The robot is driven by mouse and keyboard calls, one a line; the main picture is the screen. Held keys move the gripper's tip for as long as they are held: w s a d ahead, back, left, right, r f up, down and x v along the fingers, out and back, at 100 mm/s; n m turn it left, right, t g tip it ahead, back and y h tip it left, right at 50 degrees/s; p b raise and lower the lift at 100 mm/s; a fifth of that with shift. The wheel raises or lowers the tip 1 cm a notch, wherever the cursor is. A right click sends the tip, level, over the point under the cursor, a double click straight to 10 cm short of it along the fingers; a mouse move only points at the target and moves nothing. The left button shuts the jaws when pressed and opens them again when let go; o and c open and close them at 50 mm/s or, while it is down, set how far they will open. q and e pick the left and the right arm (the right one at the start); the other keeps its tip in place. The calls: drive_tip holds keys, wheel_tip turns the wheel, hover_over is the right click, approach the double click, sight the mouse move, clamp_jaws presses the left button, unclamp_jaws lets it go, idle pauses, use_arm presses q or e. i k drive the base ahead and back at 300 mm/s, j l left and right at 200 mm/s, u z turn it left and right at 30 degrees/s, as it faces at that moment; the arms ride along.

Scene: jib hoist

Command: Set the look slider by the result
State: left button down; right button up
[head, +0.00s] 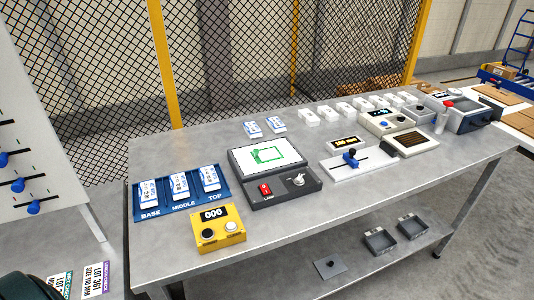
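A white slider plate (372,165) lies on the metal table, right of centre. A white upright board (38,150) at the left edge carries several horizontal slots with blue knobs (18,185). I cannot tell which of these is the look slider. Neither of my grippers is in view.
A grey lamp box (284,194) has a lit screen with a green outline. A yellow box (221,238) reads 000. A blue tray (181,207) marked BASE, MIDDLE, TOP holds white pieces. Devices crowd the table's right end. The table's front strip is mostly clear.

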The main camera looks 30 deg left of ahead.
sight(34, 209)
drive_tip(key=u, duration=2.55)
